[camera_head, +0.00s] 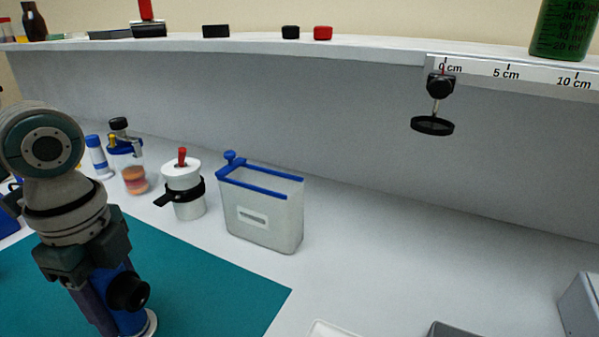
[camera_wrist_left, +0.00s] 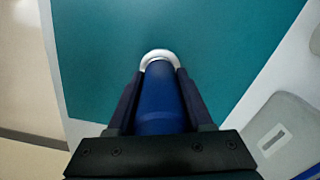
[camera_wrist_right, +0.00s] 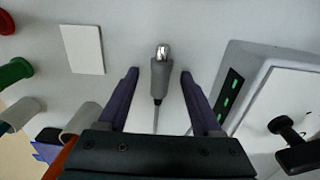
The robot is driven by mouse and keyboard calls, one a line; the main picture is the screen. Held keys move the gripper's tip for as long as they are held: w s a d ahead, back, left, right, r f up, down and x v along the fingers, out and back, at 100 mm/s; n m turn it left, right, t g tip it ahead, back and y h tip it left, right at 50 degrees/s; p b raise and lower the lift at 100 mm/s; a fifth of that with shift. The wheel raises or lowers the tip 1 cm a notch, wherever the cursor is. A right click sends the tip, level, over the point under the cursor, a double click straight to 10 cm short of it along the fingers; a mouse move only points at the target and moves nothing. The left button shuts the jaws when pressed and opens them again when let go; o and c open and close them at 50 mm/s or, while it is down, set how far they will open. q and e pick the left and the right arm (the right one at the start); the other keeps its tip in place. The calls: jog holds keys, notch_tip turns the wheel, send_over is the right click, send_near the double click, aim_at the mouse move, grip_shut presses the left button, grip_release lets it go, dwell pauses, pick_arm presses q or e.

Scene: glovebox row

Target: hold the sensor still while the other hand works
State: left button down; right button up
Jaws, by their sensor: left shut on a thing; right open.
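A blue cylindrical body, which I take to be the sensor (camera_head: 122,319), stands on the teal mat (camera_head: 235,295) at the lower left of the head view. It has a black side knob and a white ring at its foot. My left gripper (camera_wrist_left: 158,74) is shut on its blue body (camera_wrist_left: 160,98), one finger on each side. My right gripper (camera_wrist_right: 160,72) is open, seen only in the right wrist view. A grey cable plug (camera_wrist_right: 159,78) with a metal tip lies between its spread fingers, touching neither. Its cable runs back towards the gripper.
A clear bin with a blue rim (camera_head: 262,220), a white-lidded canister (camera_head: 187,195) and a clear jar (camera_head: 132,175) stand behind the mat. A shelf (camera_head: 370,46) runs above. A white card (camera_wrist_right: 83,48) and an instrument with green lights (camera_wrist_right: 232,92) flank the plug.

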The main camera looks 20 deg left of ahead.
grip_shut()
dwell(0.5)
